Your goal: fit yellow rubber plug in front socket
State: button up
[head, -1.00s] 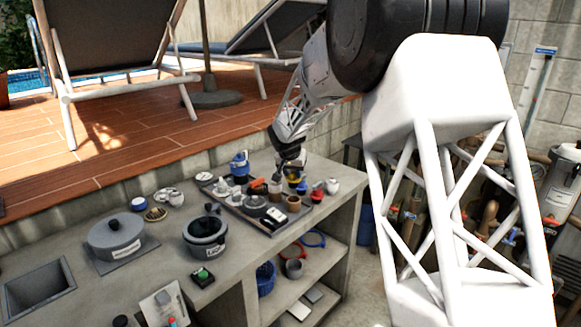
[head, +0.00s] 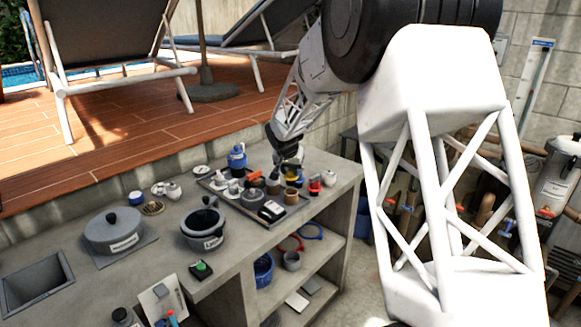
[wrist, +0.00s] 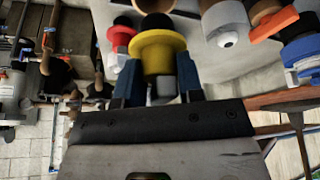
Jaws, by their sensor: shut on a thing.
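The yellow rubber plug (wrist: 158,55) is a stepped round piece with a wide flange and a grey end. My gripper (wrist: 160,88) is shut on it, with one blue finger on each side. In the head view my gripper (head: 288,168) is over the right part of the tray, and the plug (head: 290,178) shows as a small yellow spot under it. A tan cylinder (wrist: 154,5) lies just beyond the plug in the wrist view. I cannot tell whether they touch. I cannot make out which piece is the front socket.
The dark tray (head: 222,201) on the concrete counter is crowded. A brown cup (head: 291,195), a red piece (head: 314,187) and a white knob (head: 329,178) are close to my gripper. A grey pot (head: 203,228) is to the left.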

aim_at(291, 184)
jog(key=shift+f, duration=1)
jog(key=shift+f, duration=0.4)
dwell(1.0)
jog(key=shift+f, duration=0.35)
jog(key=shift+f, duration=0.65)
jog(key=shift+f, duration=0.35)
jog(key=shift+f, duration=0.4)
dwell(0.9)
jog(key=o, duration=1.2)
